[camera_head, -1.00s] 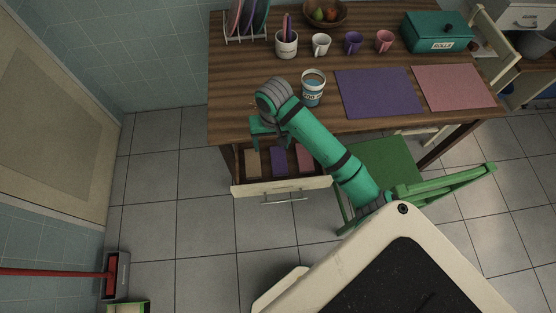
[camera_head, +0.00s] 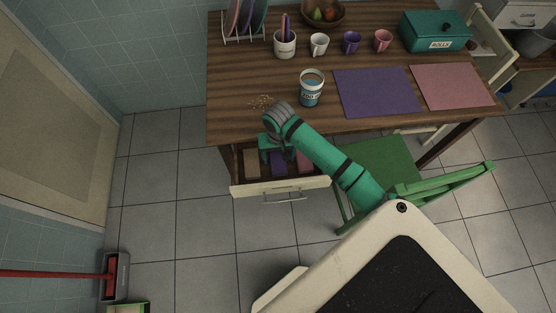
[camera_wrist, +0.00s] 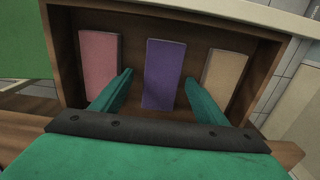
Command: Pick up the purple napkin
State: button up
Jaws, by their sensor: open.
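The purple napkin (camera_wrist: 163,74) lies folded in the open drawer (camera_wrist: 270,60), between a pink napkin (camera_wrist: 100,62) and a tan napkin (camera_wrist: 224,78). In the head view the purple napkin (camera_head: 278,165) is partly hidden by my arm. My gripper (camera_wrist: 158,92) is open. In the wrist view its two green fingers point into the drawer, one on each side of the purple napkin, with nothing between them that I can see held. In the head view my gripper (camera_head: 275,152) is over the drawer, just below the table's front edge. I cannot tell its exact height above the napkin.
The wooden table (camera_head: 240,100) overhangs the back of the drawer. A can (camera_head: 311,90) and crumbs (camera_head: 262,102) are on it near the front edge. A purple placemat (camera_head: 376,92) lies to the right. A green chair (camera_head: 375,165) stands right of the drawer.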

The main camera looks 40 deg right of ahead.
jog(key=shift+a+f, duration=0.1)
jog(key=shift+f, duration=0.25)
jog(key=shift+w, duration=0.1)
jog(key=shift+c, duration=0.3)
jog(key=c, duration=1)
jog(key=shift+c, duration=0.4)
jog(key=shift+w, duration=0.1)
